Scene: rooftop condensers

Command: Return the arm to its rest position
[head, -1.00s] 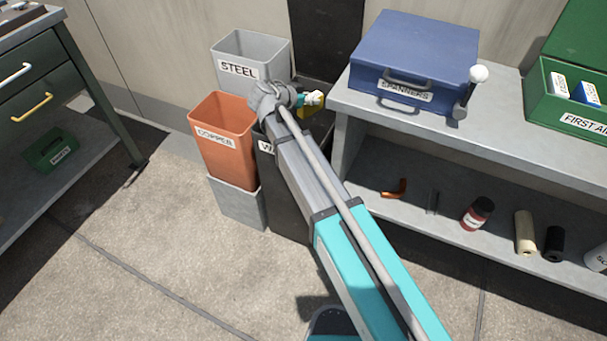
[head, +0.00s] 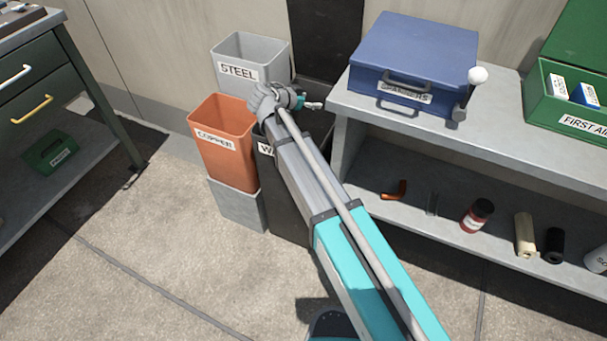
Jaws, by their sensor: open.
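My arm reaches from the bottom of the head view up to the left, over the bins. My gripper (head: 314,105) is at its far end, small, above the dark bin (head: 284,205) whose label starts with "W". The gripper is open, and I see nothing held in it. The inside of the dark bin is mostly hidden behind my arm.
A copper bin (head: 224,150) and a grey steel bin (head: 250,58) stand beside the arm's end. On the right is a grey bench (head: 450,140) with a blue spanner case (head: 415,55) and a green first aid box (head: 565,110). Open floor lies left.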

